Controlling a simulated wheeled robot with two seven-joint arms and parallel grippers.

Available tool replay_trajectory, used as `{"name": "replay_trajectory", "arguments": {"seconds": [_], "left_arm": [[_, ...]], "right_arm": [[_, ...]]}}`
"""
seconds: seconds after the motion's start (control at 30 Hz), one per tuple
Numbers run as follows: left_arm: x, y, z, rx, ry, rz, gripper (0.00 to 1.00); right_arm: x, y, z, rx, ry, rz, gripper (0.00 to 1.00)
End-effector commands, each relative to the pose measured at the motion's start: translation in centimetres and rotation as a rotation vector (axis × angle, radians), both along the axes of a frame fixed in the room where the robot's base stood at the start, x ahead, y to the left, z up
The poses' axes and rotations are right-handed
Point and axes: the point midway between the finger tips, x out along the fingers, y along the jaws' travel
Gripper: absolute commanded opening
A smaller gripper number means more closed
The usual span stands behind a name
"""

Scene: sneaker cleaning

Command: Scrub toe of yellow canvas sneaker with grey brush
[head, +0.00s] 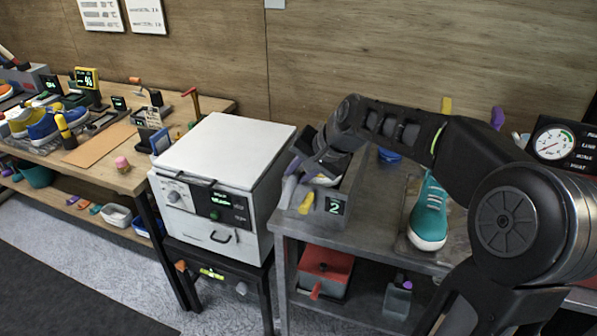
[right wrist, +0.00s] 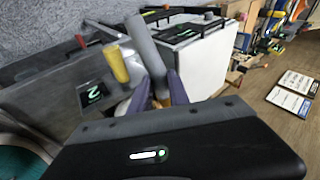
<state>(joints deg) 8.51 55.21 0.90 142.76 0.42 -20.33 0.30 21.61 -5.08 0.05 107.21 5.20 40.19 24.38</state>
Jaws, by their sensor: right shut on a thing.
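My right gripper (head: 308,172) reaches down at the grey bin marked 2 (head: 335,207) on the metal table. In the right wrist view its fingers (right wrist: 160,93) are shut on a grey brush (right wrist: 147,45), whose thick grey handle points up and away. The grey handle (head: 288,191) also shows in the head view, at the bin's left side. The brush's bristles are hidden. A yellow handle (right wrist: 117,64) stands beside it. Yellow and blue footwear (head: 42,127) stands on the far left bench; I cannot tell if a yellow canvas sneaker is among it. My left gripper is out of view.
A teal sneaker (head: 430,212) lies on the metal table right of the bin, close to my right arm. A white oven-like box (head: 225,150) stands left of the bin. A gauge panel (head: 562,143) is at the far right. A red box (head: 325,270) sits on the lower shelf.

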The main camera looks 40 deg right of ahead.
Motion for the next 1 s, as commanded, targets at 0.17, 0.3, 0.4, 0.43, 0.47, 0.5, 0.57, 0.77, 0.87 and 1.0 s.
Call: {"name": "replay_trajectory", "arguments": {"seconds": [0.17, 0.3, 0.4, 0.43, 0.47, 0.5, 0.57, 0.77, 0.87, 1.0], "left_arm": [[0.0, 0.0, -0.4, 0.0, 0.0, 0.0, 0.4], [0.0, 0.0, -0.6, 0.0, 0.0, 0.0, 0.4], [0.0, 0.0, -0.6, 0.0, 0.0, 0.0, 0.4], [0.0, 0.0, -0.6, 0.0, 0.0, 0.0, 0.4], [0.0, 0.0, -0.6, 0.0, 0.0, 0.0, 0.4], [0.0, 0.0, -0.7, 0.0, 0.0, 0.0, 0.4], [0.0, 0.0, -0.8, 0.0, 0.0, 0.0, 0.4], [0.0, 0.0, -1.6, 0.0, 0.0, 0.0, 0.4], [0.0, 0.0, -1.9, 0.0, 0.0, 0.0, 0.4], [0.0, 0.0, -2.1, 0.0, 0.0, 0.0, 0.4]], "right_arm": [[0.1, -0.1, -0.4, -0.001, -0.001, -0.001, 0.0], [0.1, -0.1, -0.7, 0.0, -0.001, 0.0, 0.0], [0.1, -0.2, -0.7, 0.0, -0.001, 0.0, 0.0], [0.1, -0.2, -0.7, 0.0, 0.0, -0.001, 0.0], [0.1, -0.2, -0.7, 0.001, 0.0, -0.001, 0.0], [0.0, -0.3, -0.8, 0.001, 0.0, -0.001, 0.0], [-0.3, -0.4, -0.8, 0.0, 0.001, -0.002, 0.0], [-1.7, -1.4, -0.9, 0.001, 0.001, -0.003, 0.0], [-2.5, -2.0, -0.9, 0.0, 0.001, -0.005, 0.0], [-3.2, -2.5, -0.9, 0.001, 0.004, -0.004, 0.0]]}}
